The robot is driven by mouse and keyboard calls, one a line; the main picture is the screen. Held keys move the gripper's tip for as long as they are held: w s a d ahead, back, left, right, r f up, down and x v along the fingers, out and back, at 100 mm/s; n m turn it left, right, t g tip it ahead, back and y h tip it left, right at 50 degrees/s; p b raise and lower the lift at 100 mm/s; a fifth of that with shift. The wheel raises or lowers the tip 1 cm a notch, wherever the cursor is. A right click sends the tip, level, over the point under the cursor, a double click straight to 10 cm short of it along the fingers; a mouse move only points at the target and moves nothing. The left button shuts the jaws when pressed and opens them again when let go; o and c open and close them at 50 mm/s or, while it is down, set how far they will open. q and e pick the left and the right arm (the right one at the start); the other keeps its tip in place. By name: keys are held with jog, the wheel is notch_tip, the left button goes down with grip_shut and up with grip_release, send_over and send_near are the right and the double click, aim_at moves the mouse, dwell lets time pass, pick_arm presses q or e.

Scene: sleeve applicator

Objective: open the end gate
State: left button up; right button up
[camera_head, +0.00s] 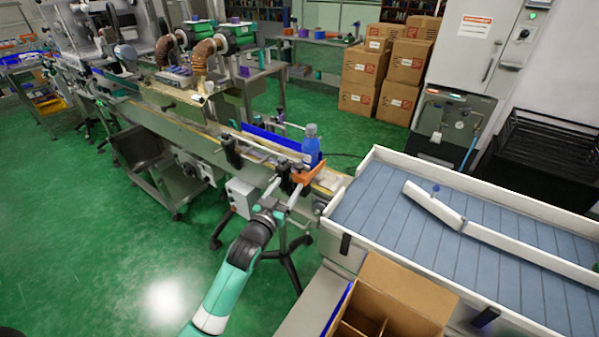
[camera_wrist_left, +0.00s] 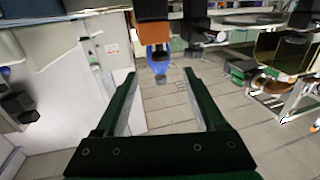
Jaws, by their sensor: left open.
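An orange gate piece (camera_head: 309,174) sits at the near end of the conveyor line, beside a blue bottle (camera_head: 311,148) standing upright. My left gripper (camera_head: 287,198) is just short of the orange piece, in front and slightly to its left. In the left wrist view my left gripper (camera_wrist_left: 160,78) has its two fingers spread with nothing held between them. That view is upside down; the orange piece (camera_wrist_left: 152,33) shows at the top, beyond the fingertips, with the blue bottle (camera_wrist_left: 158,56) below it in the picture. My right gripper is in neither view.
A blue-grey slatted table (camera_head: 390,225) with white rails lies to the right of the line end. An open cardboard box (camera_head: 410,290) stands in front of it. Black clamps and rails (camera_head: 232,150) line the conveyor.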

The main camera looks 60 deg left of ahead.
aim_at(298, 170)
pick_arm(q)
jog(key=b+x, duration=0.3)
jog(key=x, duration=0.7)
jog(key=shift+b, duration=0.35)
jog(key=shift+w+a, duration=0.1)
grip_shut()
dwell(0.6)
